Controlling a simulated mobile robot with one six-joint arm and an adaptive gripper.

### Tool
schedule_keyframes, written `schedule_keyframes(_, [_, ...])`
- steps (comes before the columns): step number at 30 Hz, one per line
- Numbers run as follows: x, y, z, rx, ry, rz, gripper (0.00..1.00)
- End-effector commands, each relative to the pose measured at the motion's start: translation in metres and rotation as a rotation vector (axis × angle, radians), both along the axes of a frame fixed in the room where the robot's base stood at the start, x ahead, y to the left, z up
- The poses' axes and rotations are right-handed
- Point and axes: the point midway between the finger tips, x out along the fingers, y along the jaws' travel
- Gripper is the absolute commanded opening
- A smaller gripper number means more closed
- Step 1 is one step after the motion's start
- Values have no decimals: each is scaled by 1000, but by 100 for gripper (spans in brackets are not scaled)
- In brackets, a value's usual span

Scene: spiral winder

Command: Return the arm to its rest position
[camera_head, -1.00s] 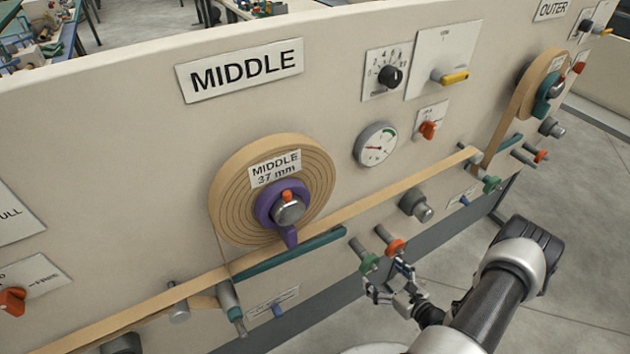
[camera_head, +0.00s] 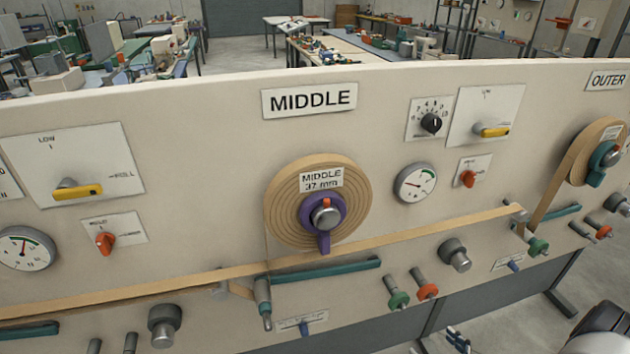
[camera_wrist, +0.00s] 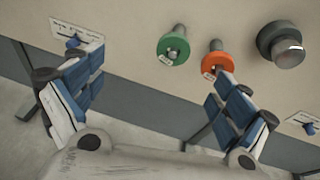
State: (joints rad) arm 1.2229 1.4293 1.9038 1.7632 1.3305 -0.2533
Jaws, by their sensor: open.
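My gripper (camera_wrist: 160,105) is open in the wrist view, its two blue-padded fingers wide apart with nothing between them. It faces the lower part of the winder panel (camera_wrist: 130,40). A green knob (camera_wrist: 173,47) shows between the fingers, and an orange knob (camera_wrist: 217,61) shows just above the right fingertip. Whether that fingertip touches the orange knob cannot be told. In the head view, only a small part of my gripper (camera_head: 458,340) shows at the bottom edge, below the green knob (camera_head: 398,298) and orange knob (camera_head: 425,287). Most of my arm is out of this view.
The panel carries the middle roll (camera_head: 285,205) with a purple hub, a tan strip (camera_head: 420,233), a teal bar (camera_head: 325,270) and a protruding grey knob (camera_head: 455,254). A blue lever (camera_wrist: 73,41) shows in the wrist view.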

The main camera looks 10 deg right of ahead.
Motion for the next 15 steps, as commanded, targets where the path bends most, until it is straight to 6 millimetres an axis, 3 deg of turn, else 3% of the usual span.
schedule_keyframes(8, [35,38,76,-125,-36,292,94])
schedule_keyframes(11, [46,64,112,-194,-50,441,94])
schedule_keyframes(15, [52,115,172,-333,-70,710,94])
